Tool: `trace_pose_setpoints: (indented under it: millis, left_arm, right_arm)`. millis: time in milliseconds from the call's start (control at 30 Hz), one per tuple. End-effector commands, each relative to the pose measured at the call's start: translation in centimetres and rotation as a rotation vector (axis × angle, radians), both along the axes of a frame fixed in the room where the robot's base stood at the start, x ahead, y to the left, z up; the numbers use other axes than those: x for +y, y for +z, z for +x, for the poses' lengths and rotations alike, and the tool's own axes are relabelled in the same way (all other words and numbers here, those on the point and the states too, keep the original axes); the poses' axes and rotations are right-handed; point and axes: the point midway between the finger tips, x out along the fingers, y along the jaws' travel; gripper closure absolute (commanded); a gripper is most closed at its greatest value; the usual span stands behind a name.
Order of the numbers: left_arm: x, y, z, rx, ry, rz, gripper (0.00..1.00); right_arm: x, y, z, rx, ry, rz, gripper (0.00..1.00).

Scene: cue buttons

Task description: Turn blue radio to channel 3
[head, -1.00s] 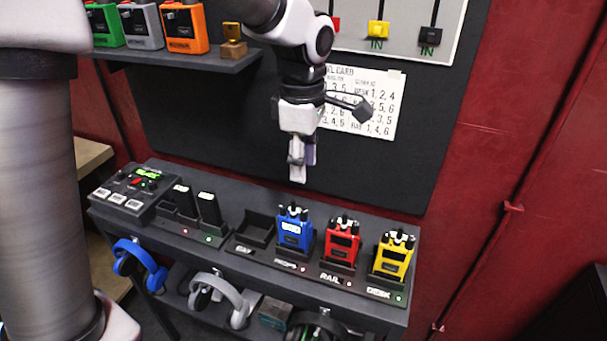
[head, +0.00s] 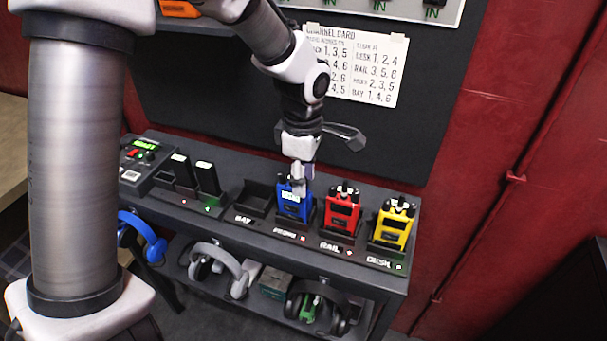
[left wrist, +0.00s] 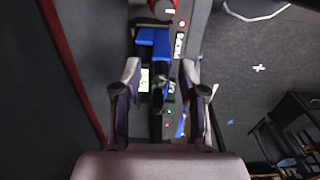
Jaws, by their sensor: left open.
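The blue radio (head: 294,207) stands upright in a black charging cradle on the dark shelf, left of the red radio. My left gripper (head: 298,186) is directly over the top of the blue radio and points down. In the left wrist view the blue radio (left wrist: 152,62) lies beyond and between the two spread fingers of my left gripper (left wrist: 160,90). The fingers are open; I cannot tell whether they touch the radio's knobs. The radio's top is partly hidden by the gripper in the head view. My right gripper is not seen.
The red radio (head: 343,215) and yellow radio (head: 393,224) stand to the right in their cradles. An empty cradle (head: 257,200) is to the left. A channel card (head: 366,70) hangs on the back panel.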

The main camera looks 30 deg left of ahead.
Motion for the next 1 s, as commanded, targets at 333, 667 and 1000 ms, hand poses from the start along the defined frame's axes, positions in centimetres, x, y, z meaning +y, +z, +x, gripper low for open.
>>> trace_pose_setpoints:
  millis: [333,667,1000]
  left_arm:
    - [0.00,0.03,0.01,0.000,0.000,0.000,1.00]
    - [0.01,0.03,0.03,0.002,0.163,0.002,1.00]
    - [0.00,-0.04,0.01,0.002,0.227,0.002,1.00]
  right_arm:
    - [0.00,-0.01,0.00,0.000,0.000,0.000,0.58]
    - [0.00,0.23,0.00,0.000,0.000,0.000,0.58]
    - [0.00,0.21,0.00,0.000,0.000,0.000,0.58]
